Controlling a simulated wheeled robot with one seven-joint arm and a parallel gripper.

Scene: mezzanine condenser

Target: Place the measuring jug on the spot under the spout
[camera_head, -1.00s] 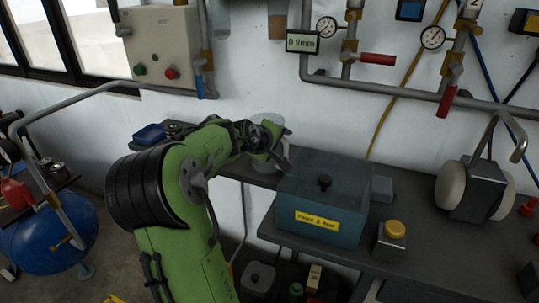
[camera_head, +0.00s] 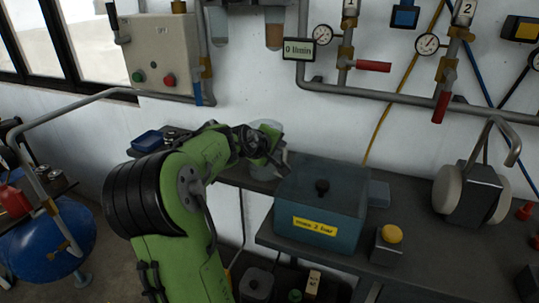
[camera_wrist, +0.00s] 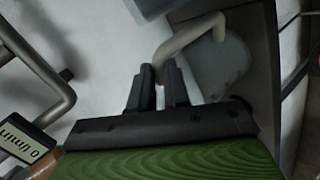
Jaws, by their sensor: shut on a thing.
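The measuring jug (camera_head: 268,127) is a translucent grey vessel, partly hidden behind my gripper (camera_head: 268,150) at the back of the bench, left of the teal box. In the wrist view the jug (camera_wrist: 225,68) is right of my gripper (camera_wrist: 160,78), whose fingers are closed on its pale curved handle (camera_wrist: 190,34). A bent grey pipe (camera_head: 515,150), possibly the spout, curves down at the far right. I cannot make out a marked spot under it.
The teal lidded box (camera_head: 320,200) with a yellow label stands right of my gripper. A yellow-topped block (camera_head: 388,243) and a dark device with pale round discs (camera_head: 470,193) stand farther right. Wall pipes with red-handled valves (camera_head: 373,66) run above. Some bare bench (camera_head: 430,250) lies at right.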

